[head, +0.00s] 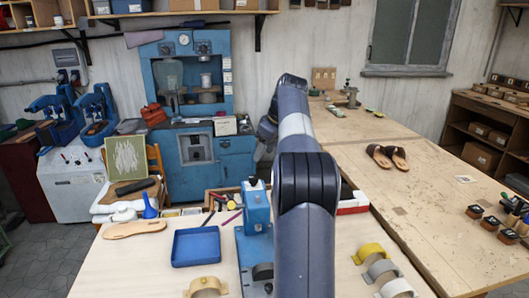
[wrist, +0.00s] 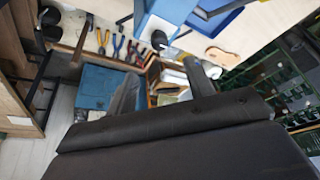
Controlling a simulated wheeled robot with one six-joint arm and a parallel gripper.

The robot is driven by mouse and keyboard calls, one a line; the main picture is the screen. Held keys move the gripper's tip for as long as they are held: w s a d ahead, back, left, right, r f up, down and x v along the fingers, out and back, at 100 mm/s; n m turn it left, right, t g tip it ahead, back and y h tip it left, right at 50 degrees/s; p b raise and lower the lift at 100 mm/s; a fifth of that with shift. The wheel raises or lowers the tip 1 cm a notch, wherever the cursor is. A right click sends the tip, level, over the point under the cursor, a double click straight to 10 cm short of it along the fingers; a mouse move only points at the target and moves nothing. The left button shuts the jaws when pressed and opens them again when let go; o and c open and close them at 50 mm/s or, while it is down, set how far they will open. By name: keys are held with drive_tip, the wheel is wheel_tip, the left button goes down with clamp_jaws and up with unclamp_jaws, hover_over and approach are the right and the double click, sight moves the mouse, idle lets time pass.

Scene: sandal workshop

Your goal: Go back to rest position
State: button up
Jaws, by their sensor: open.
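My arm (head: 306,185) rises over the near workbench (head: 110,268) in the head view and reaches toward the back. It hides its own far end, so my gripper does not show clearly there. In the wrist view my gripper (wrist: 163,82) shows two dark fingers, spread apart with nothing between them.
A blue tray (head: 196,246), a tan sole (head: 135,229) and a blue press (head: 256,210) are on the near bench. Brown sandals (head: 387,156) lie on the right-hand table (head: 425,205). A blue machine cabinet (head: 188,75) stands behind.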

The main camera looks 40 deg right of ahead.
sight(253, 176)
drive_tip(key=p+x, duration=0.1)
drive_tip(key=x, duration=0.9)
drive_tip(key=shift+f, duration=0.15)
drive_tip(key=shift+w+f, duration=0.15)
drive_tip(key=shift+f, duration=0.25)
drive_tip(key=shift+b, duration=0.3)
drive_tip(key=shift+r+m, duration=0.1)
drive_tip(key=shift+m, duration=0.3)
drive_tip(key=shift+r+n+p, duration=0.15)
drive_tip(key=shift+n+p, duration=0.15)
drive_tip(key=shift+p, duration=0.05)
